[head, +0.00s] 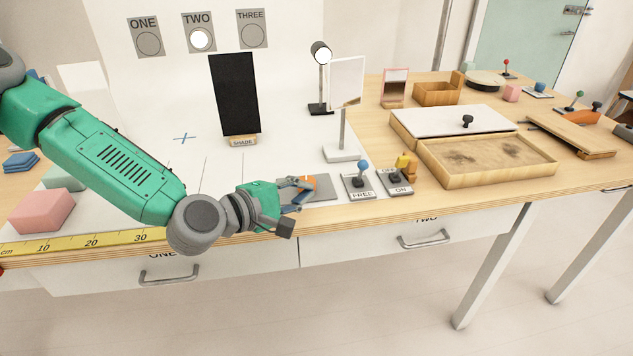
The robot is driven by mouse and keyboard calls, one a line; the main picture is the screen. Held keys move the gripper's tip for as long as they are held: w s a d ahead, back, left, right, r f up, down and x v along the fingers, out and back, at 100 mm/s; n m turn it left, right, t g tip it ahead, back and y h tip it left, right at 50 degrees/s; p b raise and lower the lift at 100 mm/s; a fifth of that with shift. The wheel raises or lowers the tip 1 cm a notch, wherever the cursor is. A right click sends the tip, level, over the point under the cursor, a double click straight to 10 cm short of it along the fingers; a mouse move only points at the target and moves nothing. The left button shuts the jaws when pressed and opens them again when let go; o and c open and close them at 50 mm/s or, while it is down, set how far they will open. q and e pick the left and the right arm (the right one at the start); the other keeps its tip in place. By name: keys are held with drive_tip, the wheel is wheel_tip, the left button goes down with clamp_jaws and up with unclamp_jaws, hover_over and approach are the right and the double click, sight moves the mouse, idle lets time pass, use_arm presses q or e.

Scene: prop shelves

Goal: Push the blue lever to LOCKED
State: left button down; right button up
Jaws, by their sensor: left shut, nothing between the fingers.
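The blue lever (363,165) has a round blue knob and stands on a small grey plate (368,191) near the table's front edge. The plate's near edge reads FREE; I cannot read any LOCKED label. I cannot tell clearly which way the lever leans. My left gripper (304,190) is shut and empty, to the left of the lever plate and apart from it. It is low over a grey plate with an orange patch (323,184), partly hiding it. My right gripper is not in view.
A wooden sand tray (487,158) lies further right. A black shade panel (234,95) stands at the back left.

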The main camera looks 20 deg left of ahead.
sight(310, 226)
use_arm(q)
drive_tip(key=shift+s+a, duration=0.1)
drive_tip(key=shift+a, duration=0.45)
drive_tip(key=d+f+m, duration=0.1)
drive_tip(key=f+m, duration=0.1)
drive_tip(key=s+d+f+m, duration=0.1)
drive_tip(key=f+m, duration=0.1)
drive_tip(key=s+d+f+m+g, duration=0.1)
drive_tip(key=f+m, duration=0.1)
drive_tip(key=m, duration=0.1)
drive_tip(key=shift+s+d+y, duration=0.1)
drive_tip(key=shift+d+y, duration=0.15)
drive_tip(key=shift+y, duration=0.05)
drive_tip(key=f+m, duration=0.1)
drive_tip(key=m, duration=0.5)
drive_tip(key=f+m+y, duration=0.1)
drive_tip(key=m, duration=0.5)
drive_tip(key=s+f+m+t+b, duration=0.1)
drive_tip(key=m, duration=0.5)
drive_tip(key=d+r+m+t+h, duration=0.3)
drive_tip(key=r+m, duration=0.3)
drive_tip(key=m, duration=1)
drive_tip(key=shift+w+d+r+b, duration=0.15)
drive_tip(key=shift+w+r+b, duration=0.15)
drive_tip(key=shift+b, duration=0.15)
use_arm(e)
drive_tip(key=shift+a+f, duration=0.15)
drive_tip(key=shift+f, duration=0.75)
use_arm(q)
drive_tip(key=shift+w, duration=0.1)
